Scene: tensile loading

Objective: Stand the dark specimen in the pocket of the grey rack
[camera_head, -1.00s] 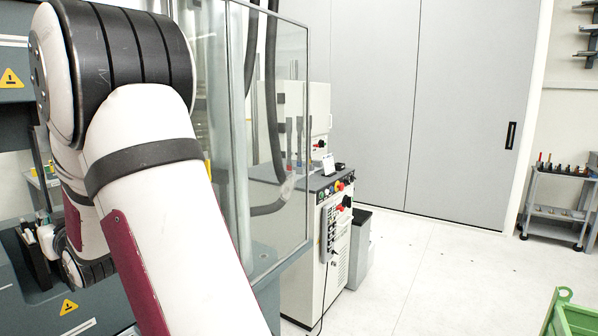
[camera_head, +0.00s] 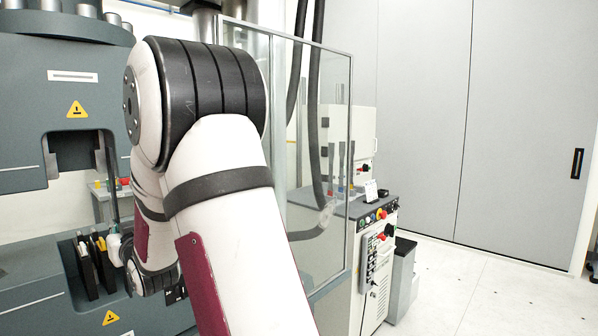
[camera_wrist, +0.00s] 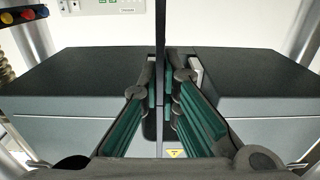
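The dark specimen (camera_wrist: 160,30) is a thin upright bar in the wrist view, between the fingers of my gripper (camera_wrist: 161,72). The green-padded fingers close in on it from both sides, and its top runs past the picture's upper edge. In the head view a thin dark bar (camera_head: 111,190), which looks like the specimen, stands nearly upright just left of my wrist. My fingers are mostly hidden there behind my arm. I cannot make out the grey rack or its pocket for certain.
A grey testing machine (camera_head: 60,85) with a recess fills the left. Black holders (camera_head: 85,270) stand on its lower ledge. A dark-topped grey block (camera_wrist: 70,75) lies beyond my fingers. A clear guard (camera_head: 315,150) and control console (camera_head: 375,255) stand right; open floor lies beyond.

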